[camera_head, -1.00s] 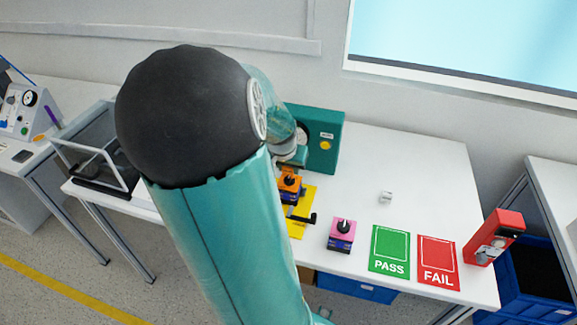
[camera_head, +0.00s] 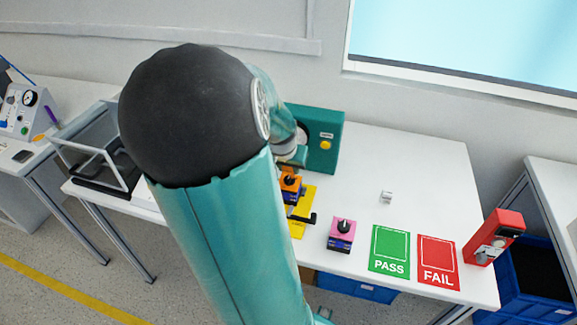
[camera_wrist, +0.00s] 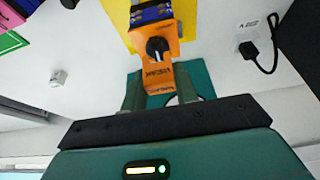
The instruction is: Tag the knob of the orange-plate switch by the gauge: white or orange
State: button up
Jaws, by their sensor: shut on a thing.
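The orange-plate switch (camera_head: 290,184) stands on a yellow fixture (camera_head: 297,230), partly hidden by my arm. In the wrist view its orange plate (camera_wrist: 170,31) carries a black knob (camera_wrist: 157,48) with a pale mark. An orange tag (camera_wrist: 158,78) with dark lettering lies between the fingers of my gripper (camera_wrist: 160,92), which is shut on it. The tag's end is close to the knob; I cannot tell whether it is around it. A gauge (camera_head: 30,98) with a white dial is on the grey panel at far left; its reading is too small to tell.
A pink-plate switch (camera_head: 342,231), green PASS mat (camera_head: 390,250) and red FAIL mat (camera_head: 438,262) lie to the right. A teal box (camera_head: 328,135) stands behind the fixture. A small white object (camera_head: 387,197) lies on open table. A red device (camera_head: 494,237) stands at the right edge.

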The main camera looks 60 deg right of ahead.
jog(key=shift+f, duration=1.2)
jog(key=o, duration=1)
jog(key=shift+r, duration=0.15)
jog(key=shift+v, duration=3.5)
send_near(286, 170)
jog(key=shift+v, duration=1)
jog(key=shift+s+d+r, duration=0.1)
jog(key=shift+d, duration=0.15)
